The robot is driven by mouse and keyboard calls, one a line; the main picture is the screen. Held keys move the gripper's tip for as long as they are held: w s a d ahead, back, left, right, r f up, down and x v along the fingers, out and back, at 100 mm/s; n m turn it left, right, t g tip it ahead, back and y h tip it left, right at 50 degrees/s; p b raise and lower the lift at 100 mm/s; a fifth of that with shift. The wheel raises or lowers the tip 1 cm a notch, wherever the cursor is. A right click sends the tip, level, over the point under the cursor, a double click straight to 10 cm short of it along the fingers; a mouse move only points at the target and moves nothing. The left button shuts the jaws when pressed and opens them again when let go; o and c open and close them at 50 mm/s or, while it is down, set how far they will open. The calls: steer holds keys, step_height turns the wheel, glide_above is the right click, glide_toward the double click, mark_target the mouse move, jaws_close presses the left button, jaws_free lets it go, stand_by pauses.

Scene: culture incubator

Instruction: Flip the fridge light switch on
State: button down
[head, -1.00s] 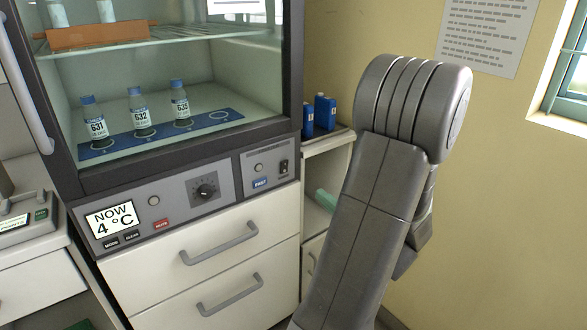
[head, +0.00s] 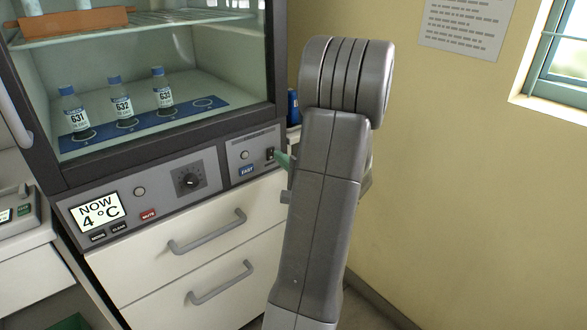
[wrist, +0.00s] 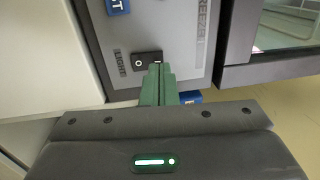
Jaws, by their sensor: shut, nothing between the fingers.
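The light switch (wrist: 141,60) is a small black rocker on the grey control panel. In the wrist view the word LIGHT is printed beside it and an "O" mark shows on its uncovered end. My gripper (wrist: 159,70) has green fingers, shut together and empty, with their tips at the switch and covering its other end. I cannot tell whether they touch it. In the head view the switch (head: 270,154) sits at the right end of the panel, with the green fingertips (head: 283,159) just right of it. The fridge (head: 165,130) has a glass front.
A dial (head: 189,181), a display (head: 100,212) reading 4 °C and a blue FAST button (head: 246,170) share the panel. White drawers with a handle (head: 208,232) lie below. Labelled bottles (head: 121,99) stand behind the glass. The yellow wall (head: 440,160) is to the right.

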steer(key=shift+x, duration=0.9)
steer(key=shift+w+b, duration=0.1)
steer(key=shift+b, duration=0.25)
steer(key=shift+r, duration=0.1)
